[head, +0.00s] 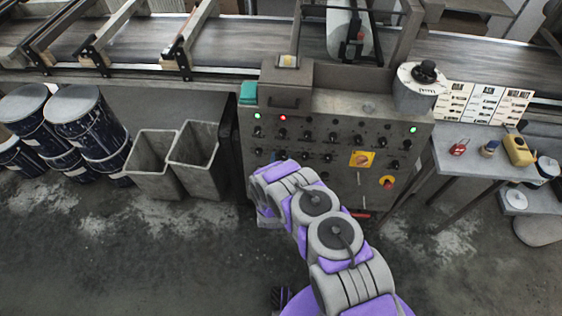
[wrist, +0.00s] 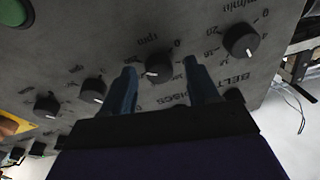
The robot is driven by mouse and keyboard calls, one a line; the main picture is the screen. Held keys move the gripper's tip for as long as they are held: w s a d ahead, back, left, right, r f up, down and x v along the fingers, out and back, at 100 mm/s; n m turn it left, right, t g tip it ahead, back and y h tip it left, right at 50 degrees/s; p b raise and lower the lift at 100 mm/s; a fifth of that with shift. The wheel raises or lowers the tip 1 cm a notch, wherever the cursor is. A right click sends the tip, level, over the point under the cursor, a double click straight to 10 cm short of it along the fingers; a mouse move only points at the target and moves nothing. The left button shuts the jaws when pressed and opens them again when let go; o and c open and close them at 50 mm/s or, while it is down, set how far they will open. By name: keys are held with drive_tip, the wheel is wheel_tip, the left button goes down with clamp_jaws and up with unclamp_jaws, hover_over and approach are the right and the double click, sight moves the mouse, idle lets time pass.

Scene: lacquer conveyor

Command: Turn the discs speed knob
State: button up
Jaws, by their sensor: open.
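The grey control panel (head: 345,120) stands in front of me, with rows of black knobs and lit buttons. In the wrist view the panel appears upside down. A black knob with a white pointer line (wrist: 158,68) sits beside upside-down lettering that reads DISCS, with "rpm" above it. My gripper (wrist: 160,65) is open, with one dark blue finger to each side of this knob in the picture. I cannot tell whether the fingers touch the knob or how far they stand off the panel. In the head view my arm hides the gripper and the panel's lower left.
Other knobs sit close by, at upper right (wrist: 241,39) and left (wrist: 92,90). A yellow-backed switch (head: 361,159) and a red knob (head: 387,182) are lower on the panel. Grey bins (head: 195,160) stand left; a side table (head: 480,165) stands right. A conveyor (head: 250,45) runs behind.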

drive_tip(key=shift+w, duration=0.1)
drive_tip(key=shift+c, duration=0.4)
drive_tip(key=c, duration=1)
drive_tip(key=shift+o, duration=0.2)
drive_tip(key=shift+n, duration=0.3)
drive_tip(key=n+y, duration=0.1)
drive_tip(key=n, duration=0.3)
drive_tip(key=shift+d+n, duration=0.15)
drive_tip(key=shift+n, duration=0.25)
drive_tip(key=shift+r+n+g+y, duration=0.1)
drive_tip(key=shift+n+g+y, duration=0.2)
drive_tip(key=shift+n, duration=1.1)
drive_tip(key=shift+r+n+g+y, duration=0.1)
drive_tip(key=shift+n+g+y, duration=0.15)
drive_tip(key=shift+n, duration=1.15)
